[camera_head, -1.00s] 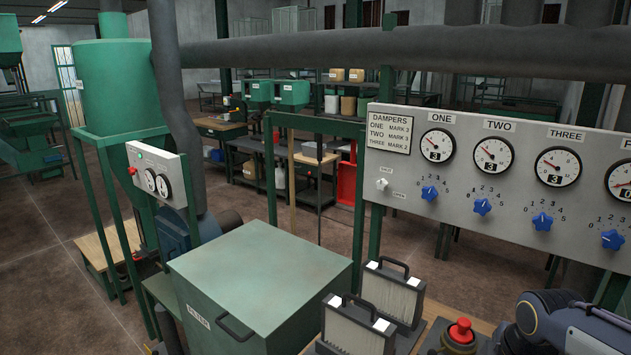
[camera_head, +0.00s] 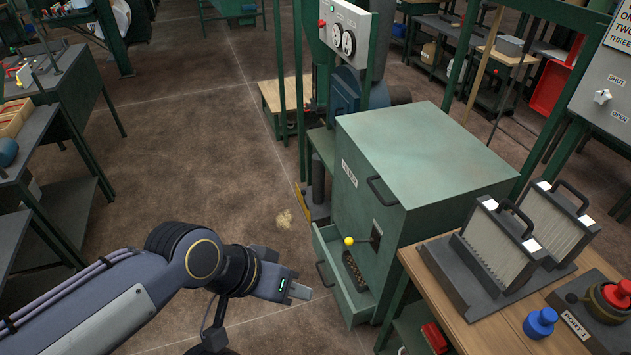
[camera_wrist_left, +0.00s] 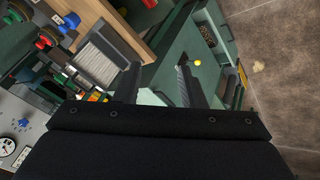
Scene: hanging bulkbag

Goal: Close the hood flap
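No part that I can surely tell as the hood flap shows. A green cabinet labelled FILTER (camera_head: 425,150) stands right of centre in the head view. A drawer or tray (camera_head: 345,290) stands out at its lower front, with a dark grille inside. A lever with a yellow knob (camera_head: 349,241) sits above it; the knob also shows in the wrist view (camera_wrist_left: 197,63). My left gripper (camera_head: 301,291) is just left of the drawer in the head view, apparently empty. In the wrist view its two dark fingers (camera_wrist_left: 158,85) are apart. My right gripper is out of view.
A wooden bench (camera_head: 480,315) at the right holds two filter panels (camera_head: 497,250), a blue knob (camera_head: 540,322) and a red-topped fitting (camera_head: 617,293). A dark workbench (camera_head: 75,90) stands at the left. The brown floor (camera_head: 200,130) between is mostly clear.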

